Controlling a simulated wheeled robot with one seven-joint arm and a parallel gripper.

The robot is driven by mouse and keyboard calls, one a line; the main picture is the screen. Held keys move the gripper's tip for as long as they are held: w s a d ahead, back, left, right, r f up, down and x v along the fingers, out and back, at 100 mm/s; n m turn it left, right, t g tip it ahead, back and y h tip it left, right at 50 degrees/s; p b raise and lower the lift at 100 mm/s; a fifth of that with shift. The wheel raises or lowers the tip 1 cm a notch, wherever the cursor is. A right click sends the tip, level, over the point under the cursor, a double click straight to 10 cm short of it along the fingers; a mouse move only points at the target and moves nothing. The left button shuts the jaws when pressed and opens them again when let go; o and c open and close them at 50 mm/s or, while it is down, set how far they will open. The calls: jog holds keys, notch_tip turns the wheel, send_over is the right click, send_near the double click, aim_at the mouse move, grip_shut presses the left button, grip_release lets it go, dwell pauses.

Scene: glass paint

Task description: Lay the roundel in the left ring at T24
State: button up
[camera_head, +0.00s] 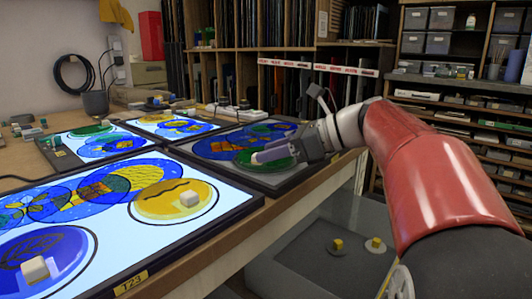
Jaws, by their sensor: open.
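My gripper (270,153) is at the end of my red arm, low over the unlit panel (222,167) at the back right. It is open. A green roundel (276,163) with a pale block lies on that panel at the fingers; whether they touch it I cannot tell. The panel carries blue discs, and its label is hidden. The near lit panel (235,203) has a yellow tag (131,283) that seems to read T23. On it lie a yellow roundel (160,203) and a blue roundel (65,245), each with a pale cube. I cannot make out a T24 label or the left ring.
Two more lit panels stand behind, one at left (107,156) and one at the back (145,122). Shelves (470,110) line the right. A grey cup (95,103) stands at the back left.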

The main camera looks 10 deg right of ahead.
jog(key=v, duration=1)
jog(key=shift+p, duration=0.4)
